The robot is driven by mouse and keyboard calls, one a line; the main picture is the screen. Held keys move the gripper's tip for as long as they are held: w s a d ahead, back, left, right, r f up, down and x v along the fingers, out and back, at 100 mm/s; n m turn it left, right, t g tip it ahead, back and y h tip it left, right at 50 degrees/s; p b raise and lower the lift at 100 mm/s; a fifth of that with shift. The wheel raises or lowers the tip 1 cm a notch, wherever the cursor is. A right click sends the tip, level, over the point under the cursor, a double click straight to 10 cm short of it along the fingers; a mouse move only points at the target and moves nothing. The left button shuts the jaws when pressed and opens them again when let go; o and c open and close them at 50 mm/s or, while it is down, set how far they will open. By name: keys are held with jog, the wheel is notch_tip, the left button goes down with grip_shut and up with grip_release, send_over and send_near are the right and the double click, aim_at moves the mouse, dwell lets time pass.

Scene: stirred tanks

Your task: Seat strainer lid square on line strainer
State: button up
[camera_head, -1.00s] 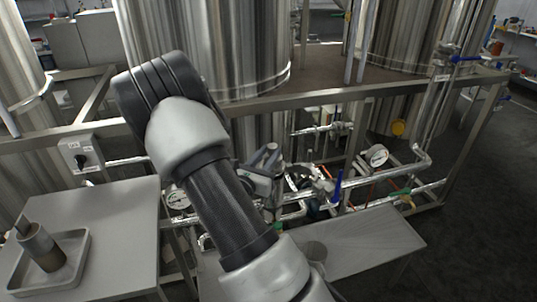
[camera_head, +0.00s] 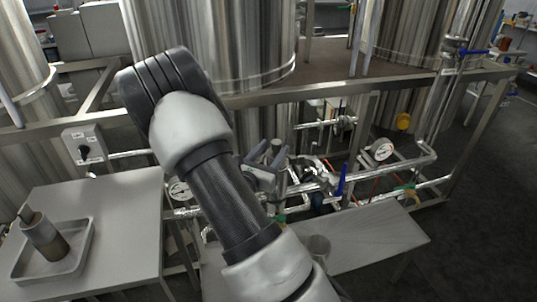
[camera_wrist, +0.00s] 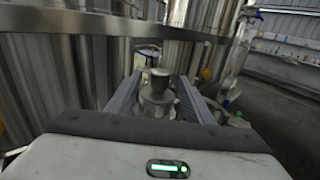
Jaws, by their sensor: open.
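In the wrist view my gripper (camera_wrist: 159,78) is open, with one finger on each side of a round metal piece. That piece has a narrow upright knob (camera_wrist: 159,77) above a wider round part (camera_wrist: 157,98), which looks like the strainer lid on the line strainer. I see no finger closed on it. Whether the lid sits square is too small to tell, and its lower edge is partly hidden by my gripper body. In the head view my gripper (camera_head: 268,166) is over the pipework, and my arm hides part of the area below.
A grey bench with a tray (camera_head: 20,272) holding a cylindrical container (camera_head: 44,240) is at left. A second bench (camera_head: 370,238) stands at front right. Pipes, gauges (camera_head: 382,149) and a blue-handled valve (camera_head: 342,180) crowd the rack beside my gripper. Large steel tanks stand behind.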

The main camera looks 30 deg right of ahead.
jog(key=p+v, duration=0.1)
jog(key=v, duration=1.6)
jog(key=shift+a, duration=0.15)
